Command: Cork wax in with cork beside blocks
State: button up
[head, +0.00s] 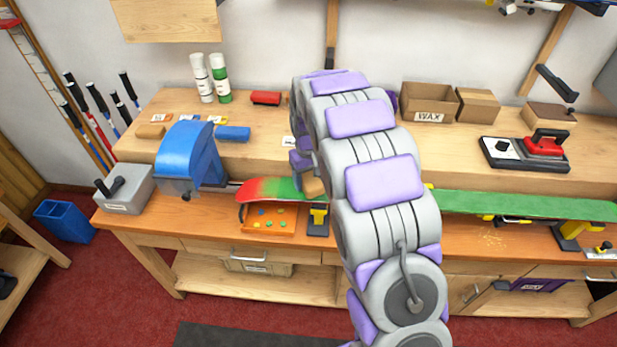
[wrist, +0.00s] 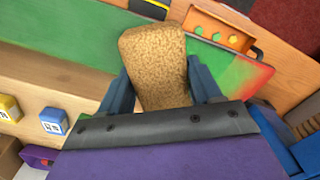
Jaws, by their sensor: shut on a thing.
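A tan, speckled cork block (wrist: 153,66) is held between the two blue fingers of my gripper (wrist: 160,88) in the wrist view. It also shows as a small tan shape (head: 314,187) in the head view, partly hidden by my arm. The cork is over the green-and-red ski (wrist: 66,42); I cannot tell whether it touches. The ski (head: 275,190) lies along the bench, its middle hidden behind my arm. A yellow block (wrist: 8,108) and a blue block (wrist: 53,121) sit at the lower left of the wrist view.
An orange tray (head: 268,230) with coloured pieces is under the ski tip. A blue machine (head: 190,155) stands left of it. A wax box (head: 430,103) and a red-handled iron (head: 545,142) are on the raised shelf at right. A brown block (head: 151,131) lies at shelf left.

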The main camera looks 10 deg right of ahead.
aim_at(284, 188)
jog(key=shift+a, duration=0.15)
jog(key=shift+f, duration=0.95)
dwell(0.4)
jog(key=shift+w+a+r+p, duration=0.1)
jog(key=shift+w+a+p, duration=0.2)
jog(key=shift+a, duration=0.45)
jog(key=shift+w+a+r+p, duration=0.1)
jog(key=shift+w+a+p, duration=0.2)
jog(key=shift+a, duration=0.4)
jog(key=shift+w+a+f+p, duration=0.15)
jog(key=shift+a+p, duration=0.1)
jog(key=shift+a, duration=0.4)
jog(key=shift+w+a+p, duration=0.2)
jog(key=shift+a, duration=0.45)
jog(key=shift+w+a+f+p, duration=0.15)
jog(key=shift+a+p, duration=0.1)
jog(key=shift+a, duration=0.4)
